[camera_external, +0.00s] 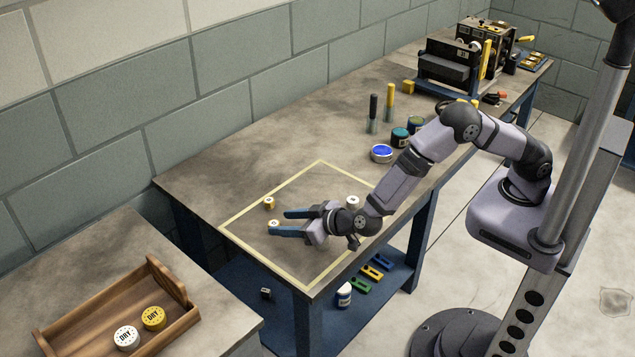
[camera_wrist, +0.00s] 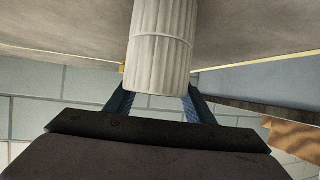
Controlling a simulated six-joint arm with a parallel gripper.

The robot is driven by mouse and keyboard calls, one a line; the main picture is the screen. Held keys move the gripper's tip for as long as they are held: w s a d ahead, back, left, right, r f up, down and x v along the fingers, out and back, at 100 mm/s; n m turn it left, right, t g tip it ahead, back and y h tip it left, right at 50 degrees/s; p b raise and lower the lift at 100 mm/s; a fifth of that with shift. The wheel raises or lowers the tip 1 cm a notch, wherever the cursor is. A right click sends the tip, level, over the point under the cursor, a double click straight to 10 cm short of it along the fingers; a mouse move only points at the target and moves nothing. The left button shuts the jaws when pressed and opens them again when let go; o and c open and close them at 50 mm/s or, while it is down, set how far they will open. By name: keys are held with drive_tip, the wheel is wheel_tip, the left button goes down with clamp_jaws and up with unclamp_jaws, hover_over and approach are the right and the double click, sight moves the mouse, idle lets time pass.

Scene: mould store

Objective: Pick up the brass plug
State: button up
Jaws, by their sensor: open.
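I cannot tell which is the task's plug. My gripper (camera_external: 278,222) is open and low over the table, fingers pointing left. The nearer plug shows between its fingertips; the other lies just beyond the far finger. Contact cannot be made out. A pale grey plug (camera_external: 352,202) stands behind my wrist. In the wrist view, a ribbed pale cylinder (camera_wrist: 160,45) hides the fingertips between the blue fingers.
Yellow tape (camera_external: 250,246) marks the square on the table (camera_external: 300,140). A blue-topped tin (camera_external: 381,153), jars and two upright sticks (camera_external: 373,110) stand farther back. A wooden tray (camera_external: 95,318) with two round DRY-labelled tins sits on another table at lower left. The table left of the square is clear.

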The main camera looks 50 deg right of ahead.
sight(274, 224)
drive_tip(key=shift+x, duration=2.25)
drive_tip(key=shift+a, duration=0.15)
drive_tip(key=c, duration=1.2)
